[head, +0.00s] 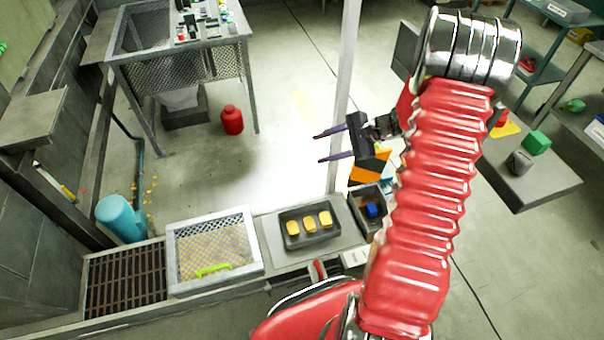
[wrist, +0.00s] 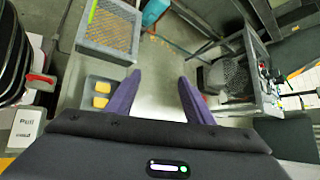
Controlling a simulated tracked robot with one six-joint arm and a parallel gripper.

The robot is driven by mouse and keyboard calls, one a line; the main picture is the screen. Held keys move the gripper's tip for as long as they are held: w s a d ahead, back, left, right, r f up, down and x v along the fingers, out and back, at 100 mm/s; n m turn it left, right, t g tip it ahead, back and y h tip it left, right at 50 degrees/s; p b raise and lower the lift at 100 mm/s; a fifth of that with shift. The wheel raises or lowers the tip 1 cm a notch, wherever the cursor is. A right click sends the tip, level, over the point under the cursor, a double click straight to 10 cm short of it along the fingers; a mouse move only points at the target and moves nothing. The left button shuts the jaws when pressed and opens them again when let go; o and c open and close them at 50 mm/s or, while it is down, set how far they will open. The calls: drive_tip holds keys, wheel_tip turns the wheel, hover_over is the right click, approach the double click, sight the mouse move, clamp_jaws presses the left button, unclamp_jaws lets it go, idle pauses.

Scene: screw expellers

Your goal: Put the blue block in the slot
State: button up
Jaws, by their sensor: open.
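The blue block (head: 372,210) lies in a small dark bin (head: 362,192) right of the tray of yellow pieces in the head view. I cannot make out the block in the wrist view. My gripper (head: 318,148) is open and empty, up in the air above and left of the bin in the picture, its purple fingers pointing left. The wrist view shows both fingers (wrist: 158,80) spread apart with nothing between them. I cannot tell which opening is the slot.
A dark tray (head: 289,244) holds three yellow pieces. A white-framed mesh box (head: 173,265) stands left of it, by a brown grate (head: 125,280). A blue cylinder (head: 120,218) stands behind. A pale post (head: 346,80) rises behind my gripper. A green block (head: 537,143) sits on a right-hand bench.

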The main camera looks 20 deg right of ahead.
drive_tip(key=s+a+r+n+g+h, duration=0.35)
drive_tip(key=s+a+r+n, duration=0.55)
drive_tip(key=a+r, duration=0.5)
drive_tip(key=s+a+r+n+t+h, duration=0.1)
drive_tip(key=s+a+r+n+h, duration=0.1)
drive_tip(key=s+r+n, duration=0.2)
drive_tip(key=s+a+r+n+t+h, duration=0.1)
drive_tip(key=s+a+r+n+h, duration=0.1)
drive_tip(key=s, duration=0.8)
wheel_tip(320, 180, up, 3)
drive_tip(key=n+h, duration=0.1)
drive_tip(key=n, duration=0.1)
drive_tip(key=shift+s+r+n, duration=0.2)
drive_tip(key=shift+s+n, duration=0.1)
drive_tip(key=shift+s, duration=0.1)
drive_tip(key=shift+t, duration=0.25)
drive_tip(key=shift+c, duration=0.5)
